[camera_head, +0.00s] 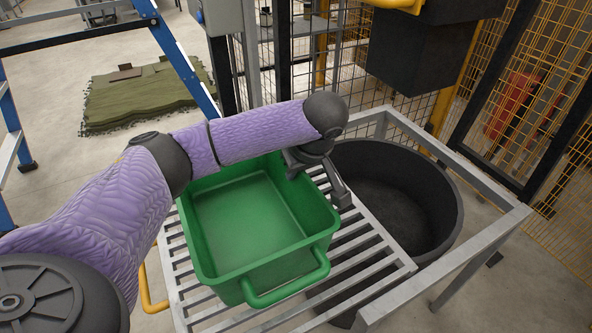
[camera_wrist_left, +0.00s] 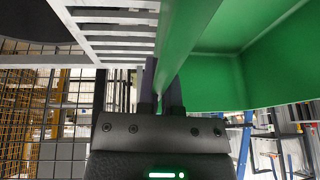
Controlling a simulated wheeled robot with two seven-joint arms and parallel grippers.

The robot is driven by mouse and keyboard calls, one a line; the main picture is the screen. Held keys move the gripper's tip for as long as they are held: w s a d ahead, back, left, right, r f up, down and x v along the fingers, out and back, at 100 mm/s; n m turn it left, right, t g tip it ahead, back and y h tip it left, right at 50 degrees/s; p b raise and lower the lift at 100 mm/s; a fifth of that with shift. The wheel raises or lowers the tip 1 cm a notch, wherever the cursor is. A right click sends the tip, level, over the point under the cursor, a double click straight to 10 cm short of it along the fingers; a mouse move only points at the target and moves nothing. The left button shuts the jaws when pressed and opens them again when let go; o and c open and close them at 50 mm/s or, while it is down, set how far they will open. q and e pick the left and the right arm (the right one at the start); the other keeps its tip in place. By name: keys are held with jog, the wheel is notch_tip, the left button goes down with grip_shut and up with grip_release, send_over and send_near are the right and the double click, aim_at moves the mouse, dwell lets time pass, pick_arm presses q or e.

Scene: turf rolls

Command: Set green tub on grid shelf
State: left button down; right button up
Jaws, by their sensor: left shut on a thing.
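The green tub (camera_head: 250,215) is empty and upright over the slatted metal grid shelf (camera_head: 375,262). I cannot tell whether its base rests on the slats or hangs just above them. A green handle (camera_head: 288,290) sticks out on its near side. My left gripper (camera_head: 342,196) reaches across the tub's far side and is shut on its right wall. In the left wrist view, the fingers (camera_wrist_left: 162,88) straddle the green wall, with the grid shelf (camera_wrist_left: 115,32) beside it. My right gripper is not in view.
A large black round bin (camera_head: 425,205) stands right of the shelf, inside a grey metal frame (camera_head: 485,232). Yellow mesh fencing (camera_head: 565,90) and a dark hanging box (camera_head: 420,55) are behind. A turf stack (camera_head: 140,95) lies on the floor beyond the blue frame (camera_head: 185,65).

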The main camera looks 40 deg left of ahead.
pick_arm(q)
jog(key=c, duration=0.8)
grip_release()
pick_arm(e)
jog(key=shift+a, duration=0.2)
pick_arm(q)
jog(key=w+p+v, duration=0.1)
jog(key=p+v, duration=0.8)
jog(key=v, duration=0.3)
jog(key=shift+s, duration=0.45)
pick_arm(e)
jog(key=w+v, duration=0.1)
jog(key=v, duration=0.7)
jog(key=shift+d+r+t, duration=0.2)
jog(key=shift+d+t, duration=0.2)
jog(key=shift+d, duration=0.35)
pick_arm(q)
jog(key=shift+d, duration=0.1)
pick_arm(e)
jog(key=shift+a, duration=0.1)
